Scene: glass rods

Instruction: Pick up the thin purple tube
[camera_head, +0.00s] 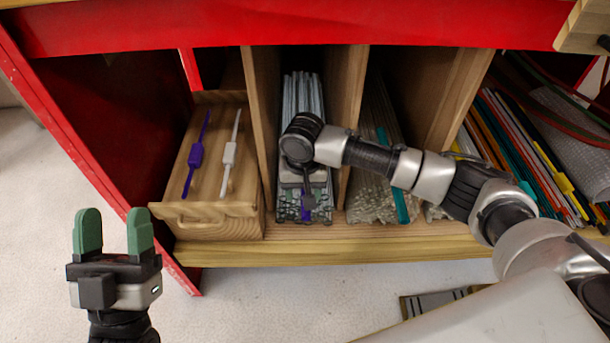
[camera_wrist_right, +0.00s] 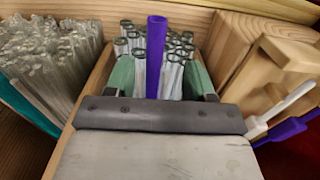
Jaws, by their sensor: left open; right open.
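The thin purple tube (camera_wrist_right: 156,45) stands out among several clear glass tubes (camera_wrist_right: 178,62) in one compartment in the right wrist view. In the head view only a small purple end (camera_head: 306,214) shows below my right gripper (camera_head: 305,190). In the right wrist view my right gripper (camera_wrist_right: 159,78) has its green fingers apart. The purple tube and some clear tubes lie between the fingers, and I cannot tell if they touch. My left gripper (camera_head: 113,232) is open and empty at the lower left of the head view, away from the shelf.
A wooden drawer (camera_head: 212,208) to the left holds a purple-handled tool (camera_head: 195,155) and a white-handled one (camera_head: 229,153). Wooden dividers (camera_head: 350,85) flank the tube compartment. To the right are thin clear rods (camera_head: 372,205), a teal rod (camera_head: 400,205) and several coloured rods (camera_head: 490,130).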

